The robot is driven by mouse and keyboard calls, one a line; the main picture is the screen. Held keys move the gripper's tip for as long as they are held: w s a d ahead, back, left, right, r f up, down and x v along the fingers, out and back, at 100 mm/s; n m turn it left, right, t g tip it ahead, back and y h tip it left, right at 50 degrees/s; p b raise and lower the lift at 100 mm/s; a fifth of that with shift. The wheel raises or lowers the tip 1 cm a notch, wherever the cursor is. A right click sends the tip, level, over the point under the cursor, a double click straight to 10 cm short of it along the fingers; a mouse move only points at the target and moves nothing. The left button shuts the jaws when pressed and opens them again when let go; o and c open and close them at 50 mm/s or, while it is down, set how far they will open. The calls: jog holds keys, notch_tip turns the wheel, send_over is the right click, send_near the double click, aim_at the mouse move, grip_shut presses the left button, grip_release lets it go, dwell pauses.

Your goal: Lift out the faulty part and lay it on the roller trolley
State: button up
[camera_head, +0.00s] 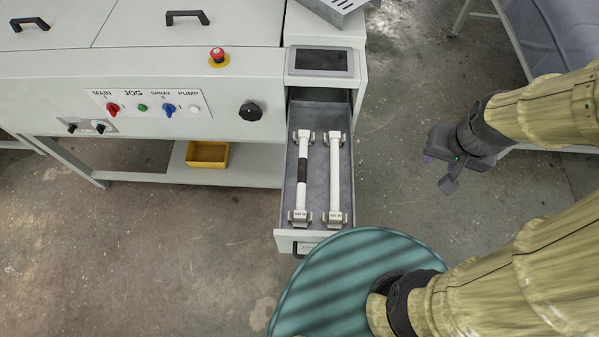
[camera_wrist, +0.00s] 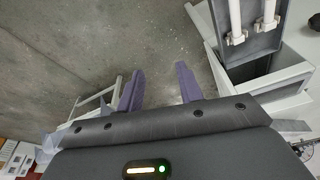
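Two white rods lie side by side in an open grey drawer (camera_head: 318,118). The left rod (camera_head: 304,150) has a dark band around its middle. The right rod (camera_head: 335,170) is plain white. Both have grey end blocks. In the wrist view, parts of two white rods (camera_wrist: 236,20) show in the drawer at the top right. My gripper (camera_head: 440,171) hangs over the floor to the right of the drawer, apart from it. Its two purple fingers are spread with nothing between them in the wrist view (camera_wrist: 160,87). I cannot clearly identify the roller trolley.
The processor cabinet (camera_head: 180,65) stands behind and left of the drawer, with knobs and a red stop button (camera_head: 217,56). A yellow bin (camera_head: 207,154) sits on its lower shelf. A grey-covered frame (camera_head: 560,35) stands at the top right. Floor between is clear.

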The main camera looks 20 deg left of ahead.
jog(key=shift+o, duration=1.4)
jog(key=shift+w+a, duration=0.1)
jog(key=shift+a, duration=0.05)
jog(key=w+a+f+n+g+p, duration=0.1)
jog(key=w+a+p, duration=0.2)
jog(key=a, duration=0.6)
jog(key=w+a+f+n+g+p, duration=0.1)
jog(key=w+a+p, duration=0.15)
jog(key=a, duration=0.55)
jog(key=s+a+f+h+p, duration=0.1)
jog(key=s+a+f+p, duration=0.1)
jog(key=a, duration=0.6)
jog(key=s+a+f+n+h+p, duration=0.1)
jog(key=s+a+f, duration=0.3)
jog(key=a, duration=0.4)
jog(key=shift+f+p, duration=0.15)
jog(key=shift+p, duration=0.75)
jog(key=shift+s, duration=0.1)
jog(key=shift+f, duration=0.1)
